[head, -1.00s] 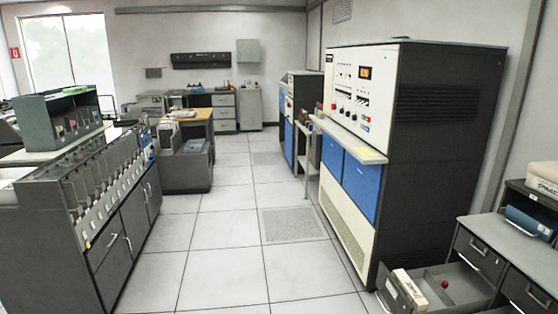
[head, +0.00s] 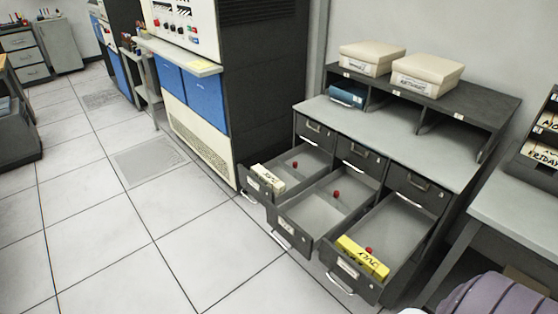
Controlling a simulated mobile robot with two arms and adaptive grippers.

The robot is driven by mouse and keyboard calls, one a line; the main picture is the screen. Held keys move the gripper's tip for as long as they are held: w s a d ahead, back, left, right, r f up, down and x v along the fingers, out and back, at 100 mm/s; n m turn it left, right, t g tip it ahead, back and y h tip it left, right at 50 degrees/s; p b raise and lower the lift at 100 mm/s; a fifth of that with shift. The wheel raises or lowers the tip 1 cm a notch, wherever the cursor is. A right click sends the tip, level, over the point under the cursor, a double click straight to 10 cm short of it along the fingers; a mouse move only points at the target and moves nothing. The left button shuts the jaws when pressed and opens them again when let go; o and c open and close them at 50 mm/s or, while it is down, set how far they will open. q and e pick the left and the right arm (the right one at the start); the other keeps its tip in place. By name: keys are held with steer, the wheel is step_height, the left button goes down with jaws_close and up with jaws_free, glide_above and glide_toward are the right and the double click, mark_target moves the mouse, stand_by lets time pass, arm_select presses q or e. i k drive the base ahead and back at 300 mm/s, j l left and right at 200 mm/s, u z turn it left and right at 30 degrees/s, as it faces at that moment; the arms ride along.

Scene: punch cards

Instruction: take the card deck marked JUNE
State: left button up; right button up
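A white card deck (head: 268,178) stands at the front of the left open drawer (head: 310,170) of a dark cabinet. Its dark lettering is too small to read with certainty. A yellow card deck (head: 362,257) with lettering that looks like JULY stands at the front of the right open drawer (head: 400,240). The middle open drawer (head: 315,212) holds no deck that I can see. Neither of my grippers is in view.
Two cream boxes (head: 372,58) (head: 427,73) and a blue box (head: 347,94) rest on the cabinet's shelf unit. A tall computer cabinet (head: 265,80) stands left of the drawers. A desk (head: 515,215) is at the right. The tiled floor (head: 120,235) in front is clear.

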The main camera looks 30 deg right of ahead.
mark_target(277, 186)
steer(key=i+z, duration=0.1)
steer(key=z, duration=0.35)
steer(key=i+z, duration=0.15)
steer(key=z, duration=0.35)
steer(key=i+z, duration=0.1)
steer(key=z, duration=0.35)
